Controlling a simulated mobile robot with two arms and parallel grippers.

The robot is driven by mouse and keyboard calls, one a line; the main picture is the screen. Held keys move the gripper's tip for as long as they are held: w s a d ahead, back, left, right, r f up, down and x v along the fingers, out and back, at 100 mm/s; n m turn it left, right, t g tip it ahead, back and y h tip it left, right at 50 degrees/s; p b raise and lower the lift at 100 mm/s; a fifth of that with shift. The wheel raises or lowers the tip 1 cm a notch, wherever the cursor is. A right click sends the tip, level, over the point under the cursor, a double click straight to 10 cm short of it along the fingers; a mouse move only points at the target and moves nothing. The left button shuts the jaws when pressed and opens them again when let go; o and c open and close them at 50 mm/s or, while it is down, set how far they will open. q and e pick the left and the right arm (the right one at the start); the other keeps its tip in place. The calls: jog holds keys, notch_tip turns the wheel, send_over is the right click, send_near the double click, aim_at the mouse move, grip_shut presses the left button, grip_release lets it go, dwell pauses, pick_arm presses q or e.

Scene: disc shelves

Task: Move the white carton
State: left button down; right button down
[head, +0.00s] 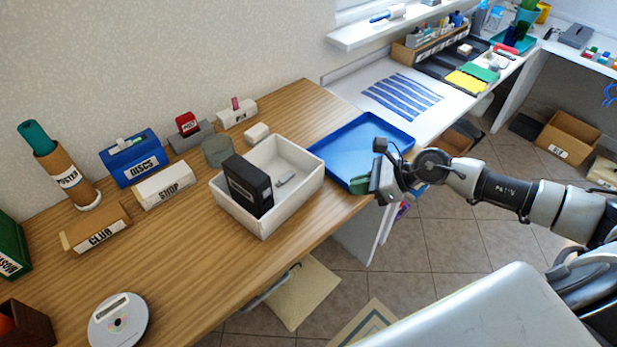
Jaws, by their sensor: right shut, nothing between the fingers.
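The white carton (296,203) is an open-topped box on the wooden table, near its front edge. A black case (246,185) stands in its left part, and a small grey item (286,178) lies inside on the right. My right gripper (373,183) is at the front edge of the blue tray, to the right of the white carton and apart from it. It is shut and holds nothing. My left gripper is not in view.
The blue tray (352,143) sits just right of the carton. Behind and left are a grey round tin (217,151), a SHOP box (164,188), a blue DISCS box (134,160) and a CLUB box (98,229). A disc (118,322) lies front left. Bare wood (200,255) lies between.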

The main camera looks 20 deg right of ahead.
aim_at(300, 185)
jog(key=w+a+p, duration=0.1)
jog(key=w+a, duration=0.1)
jog(key=a, duration=0.1)
jog(key=w+a+f+p, duration=0.1)
jog(key=w+a+p, duration=0.1)
jog(key=a, duration=0.1)
jog(key=w+a+p, duration=0.1)
jog(key=w+a, duration=0.1)
jog(key=a, duration=0.1)
jog(key=shift+w+a+f, duration=0.1)
jog(key=shift+a+f, duration=0.05)
jog(key=shift+f, duration=0.15)
jog(key=d, duration=0.1)
jog(key=s, duration=0.1)
jog(key=d+b, duration=0.1)
jog(key=shift+s+d+f, duration=0.2)
jog(key=shift+d+f, duration=0.05)
jog(key=shift+d, duration=0.1)
jog(key=shift+s+d+r, duration=0.15)
jog(key=shift+s+d, duration=0.05)
jog(key=shift+d, duration=0.05)
jog(key=shift+r, duration=0.15)
